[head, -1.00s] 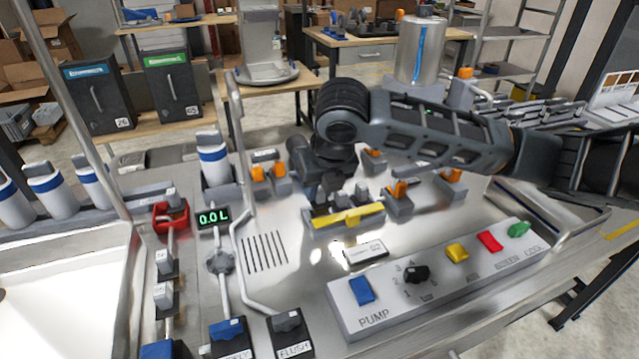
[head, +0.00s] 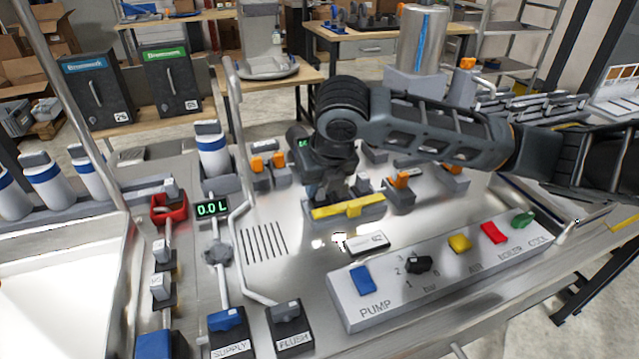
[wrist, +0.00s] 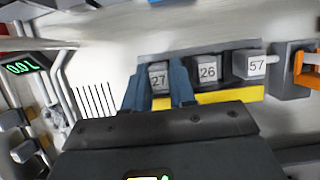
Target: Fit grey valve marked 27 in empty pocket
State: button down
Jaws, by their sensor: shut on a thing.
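The grey valve marked 27 (wrist: 159,78) stands at the left end of a grey holder with a yellow front strip (wrist: 230,96) in the wrist view. My gripper (wrist: 156,88) has its two blue fingers on either side of this valve and is shut on it. Grey valves marked 26 (wrist: 207,73) and 57 (wrist: 257,66) stand to its right in the same holder. In the head view my gripper (head: 332,192) is down at the holder (head: 347,209) and mostly hides the valves. I cannot tell which pocket is empty.
Orange-handled valves (head: 398,181) stand behind and right of the holder. A red bracket (head: 169,209) is on the left pipe line, beside the 0.0 L display (head: 212,208). The pump panel (head: 435,270) lies in front. Bare slotted steel (head: 263,243) is left of the holder.

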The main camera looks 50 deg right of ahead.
aim_at(327, 208)
jog(key=shift+f, duration=0.2)
jog(key=c, duration=0.8)
grip_release()
jog(key=shift+c, duration=0.2)
jog(key=shift+r, duration=0.1)
jog(key=v, duration=0.7)
jog(key=shift+s+a+r+b, duration=0.1)
jog(key=shift+r+b, duration=0.2)
jog(key=shift+b, duration=0.1)
jog(key=shift+s, duration=0.1)
